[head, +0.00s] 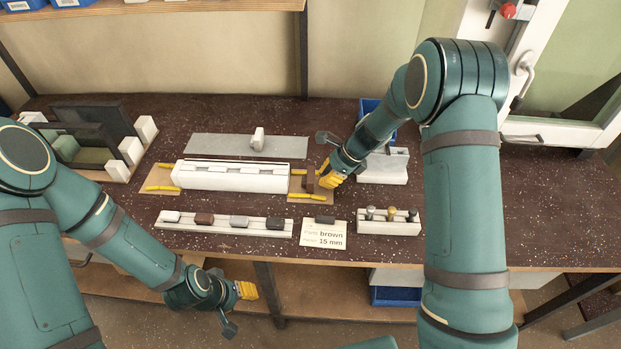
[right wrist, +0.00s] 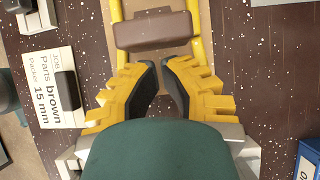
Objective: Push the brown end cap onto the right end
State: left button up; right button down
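The white profile (head: 232,178) lies across the bench. A brown end cap (head: 309,184) is at its right end; in the right wrist view the cap (right wrist: 157,30) lies between two yellow rails, directly ahead of my fingertips. I cannot tell whether the cap is seated or a small gap remains. My right gripper (head: 331,180) is at the right side of the cap; in the right wrist view its fingertips (right wrist: 160,68) are almost together with nothing between them, apart from the cap. My left gripper (head: 246,290) is low in front of the bench, away from the profile; its finger gap is unclear.
A white rack (head: 225,228) in front holds several caps, another brown one (head: 204,218) among them. A card (head: 323,238) reads brown, 15 mm. A white block (head: 388,228) holds several pegs. A grey plate (head: 220,145) lies behind the profile.

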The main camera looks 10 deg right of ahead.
aim_at(309, 174)
jog(key=shift+a, duration=0.15)
jog(key=shift+w+a+p, duration=0.2)
jog(key=shift+w+a, duration=0.05)
jog(key=shift+a, duration=0.55)
jog(key=shift+w+a+p, duration=0.25)
jog(key=shift+a, duration=0.5)
jog(key=shift+w+a+p, duration=0.2)
jog(key=shift+w+a, duration=0.05)
jog(key=shift+a, duration=0.55)
jog(key=shift+w+a+r, duration=0.1)
jog(key=shift+w+a, duration=0.1)
jog(key=shift+a, duration=0.7)
jog(key=shift+d+p, duration=0.1)
jog(key=shift+p, duration=0.2)
